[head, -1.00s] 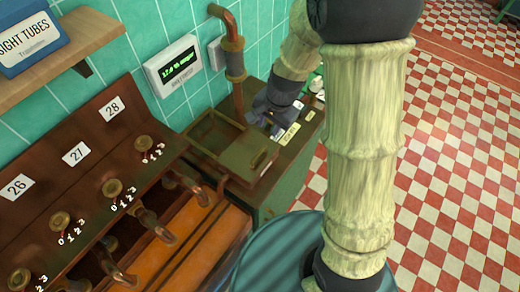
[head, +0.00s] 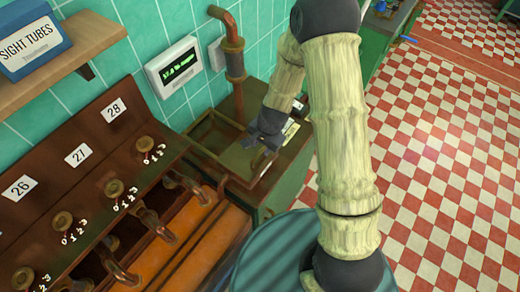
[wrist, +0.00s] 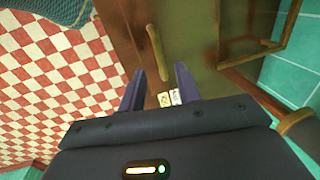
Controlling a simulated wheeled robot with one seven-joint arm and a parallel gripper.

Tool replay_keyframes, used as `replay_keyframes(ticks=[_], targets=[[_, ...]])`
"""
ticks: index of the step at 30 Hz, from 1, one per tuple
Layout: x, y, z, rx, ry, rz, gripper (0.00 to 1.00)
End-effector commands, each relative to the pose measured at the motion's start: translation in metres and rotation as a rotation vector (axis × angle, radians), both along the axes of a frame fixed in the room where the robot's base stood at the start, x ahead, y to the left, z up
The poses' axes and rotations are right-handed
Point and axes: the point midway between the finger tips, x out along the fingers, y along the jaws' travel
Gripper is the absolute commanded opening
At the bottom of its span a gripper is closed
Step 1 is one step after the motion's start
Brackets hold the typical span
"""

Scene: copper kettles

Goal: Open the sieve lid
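The sieve lid (head: 232,152) is a dark olive-brown panel on the cabinet by the tiled wall, lying flat and looking shut. In the wrist view the brown lid (wrist: 190,38) carries a slim tan bar handle (wrist: 157,52).
A copper pipe (head: 235,60) rises behind the lid. A rack with taps (head: 75,185) stands at left, and a wall display (head: 179,67) hangs above. A raised wooden frame (wrist: 262,45) borders the lid. Small white labels (wrist: 170,98) lie near the fingers. Checkered floor (head: 450,150) is clear at right.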

Motion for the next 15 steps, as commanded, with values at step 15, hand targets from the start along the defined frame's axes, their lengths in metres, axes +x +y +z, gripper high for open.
replay_keyframes(ticks=[15], targets=[[0.005, 0.006, -0.041, 0.0, 0.0, 0.001, 0.33]])
